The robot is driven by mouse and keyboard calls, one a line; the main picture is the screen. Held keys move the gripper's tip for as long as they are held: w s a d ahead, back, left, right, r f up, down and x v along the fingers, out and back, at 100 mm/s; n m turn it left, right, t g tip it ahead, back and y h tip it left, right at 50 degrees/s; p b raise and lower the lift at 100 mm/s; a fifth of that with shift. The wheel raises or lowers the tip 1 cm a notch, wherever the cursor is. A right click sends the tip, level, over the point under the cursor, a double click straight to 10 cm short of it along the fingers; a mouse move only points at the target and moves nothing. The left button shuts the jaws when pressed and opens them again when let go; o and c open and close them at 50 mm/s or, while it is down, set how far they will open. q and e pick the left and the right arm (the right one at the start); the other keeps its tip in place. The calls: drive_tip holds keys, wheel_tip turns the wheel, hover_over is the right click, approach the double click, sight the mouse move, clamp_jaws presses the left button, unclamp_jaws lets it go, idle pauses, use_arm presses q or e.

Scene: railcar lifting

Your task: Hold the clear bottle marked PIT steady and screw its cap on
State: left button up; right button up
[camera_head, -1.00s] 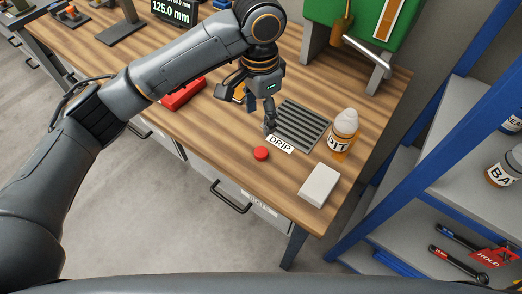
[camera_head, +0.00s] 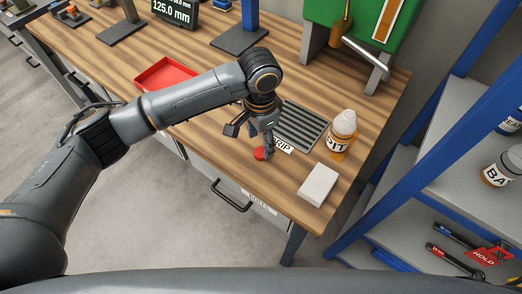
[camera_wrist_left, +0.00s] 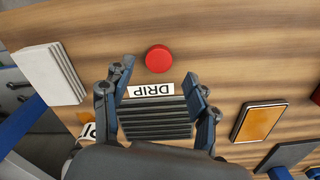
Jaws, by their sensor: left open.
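The clear bottle marked PIT (camera_head: 341,137) stands upright on the bench, with amber contents and a pale top; only part of its label shows. A sliver of its label (camera_wrist_left: 88,131) shows in the left wrist view, the rest hidden by my gripper. A red round cap (camera_head: 259,154) lies on the wood in front of the drip grate, left of the bottle. It shows whole in the left wrist view (camera_wrist_left: 158,58). My left gripper (camera_wrist_left: 161,78) is open and empty, its fingers pointing toward the cap. In the head view it (camera_head: 252,143) partly covers the cap. My right gripper is not in view.
The drip grate (camera_head: 301,125) with its DRIP label lies behind the cap. A white block (camera_head: 318,185) lies near the front edge. A red tray (camera_head: 166,73) lies left, an orange-faced item (camera_wrist_left: 259,122) near the grate. A blue shelf (camera_head: 398,190) stands right.

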sight(261, 151)
use_arm(q)
drive_tip(key=shift+f+p, duration=0.35)
drive_tip(key=shift+f, duration=1.6)
drive_tip(key=shift+c, duration=0.5)
drive_tip(key=c, duration=0.8)
